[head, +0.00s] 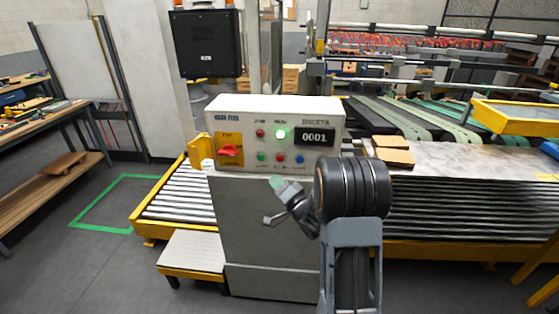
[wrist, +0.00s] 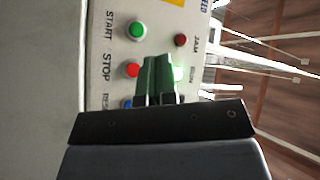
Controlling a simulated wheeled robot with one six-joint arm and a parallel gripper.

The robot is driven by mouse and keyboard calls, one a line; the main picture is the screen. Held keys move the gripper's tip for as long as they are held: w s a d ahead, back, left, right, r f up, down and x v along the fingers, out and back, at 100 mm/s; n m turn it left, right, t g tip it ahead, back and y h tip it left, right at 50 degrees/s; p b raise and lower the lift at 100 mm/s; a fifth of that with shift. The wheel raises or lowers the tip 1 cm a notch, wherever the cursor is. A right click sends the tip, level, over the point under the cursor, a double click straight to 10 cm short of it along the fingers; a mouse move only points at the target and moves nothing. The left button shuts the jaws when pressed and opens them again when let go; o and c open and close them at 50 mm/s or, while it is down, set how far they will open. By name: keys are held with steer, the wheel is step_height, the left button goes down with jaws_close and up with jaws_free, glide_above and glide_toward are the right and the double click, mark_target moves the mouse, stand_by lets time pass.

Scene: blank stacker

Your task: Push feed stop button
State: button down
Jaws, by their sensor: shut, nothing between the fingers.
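The control panel (head: 245,113) is a pale box with a row of buttons. The stop button (head: 280,157) is red, between the green start button (head: 261,156) and the blue reset button (head: 300,159). In the wrist view the stop button (wrist: 132,69) shows beside the word STOP, partly overlapped by my fingers. My gripper (head: 276,183) is shut and empty, its green tips appearing just below the stop button in the head view. In the wrist view my gripper (wrist: 158,58) appears between the stop button and the lit green lamp (wrist: 181,74). I cannot tell whether it touches the panel.
A red rotary switch (head: 230,150) on a yellow plate sits left of the buttons. A red lamp (head: 260,133) and a display reading 0001 (head: 315,137) are above them. A roller conveyor (head: 180,195) lies left, and brown sheets (head: 394,150) lie right.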

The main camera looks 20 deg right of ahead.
steer(key=shift+w+d, duration=0.7)
steer(key=shift+w, duration=0.6)
steer(key=shift+w+d, duration=0.75)
steer(key=shift+w, duration=0.5)
steer(key=shift+w+d, duration=0.7)
steer(key=shift+w, duration=0.6)
steer(key=shift+w+d+b, duration=0.1)
steer(key=shift+w+b, duration=0.05)
steer(key=shift+b, duration=0.15)
steer(key=shift+w+d, duration=0.1)
steer(key=shift+w, duration=0.1)
steer(key=shift+w+d, duration=0.25)
steer(key=shift+w, duration=0.15)
steer(key=shift+s+a, duration=0.1)
stand_by(0.3)
steer(key=shift+s+a+b, duration=0.35)
steer(key=shift+s+b, duration=0.05)
steer(key=shift+s, duration=0.3)
steer(key=shift+s+a+b, duration=0.1)
steer(key=shift+s+a, duration=0.3)
steer(key=shift+s, duration=0.3)
steer(key=shift+s+a+b, duration=0.1)
steer(key=shift+s+a, duration=0.35)
steer(key=shift+s, duration=0.3)
steer(key=shift+s+a+b, duration=0.1)
steer(key=shift+s+a, duration=0.3)
steer(key=shift+s, duration=0.3)
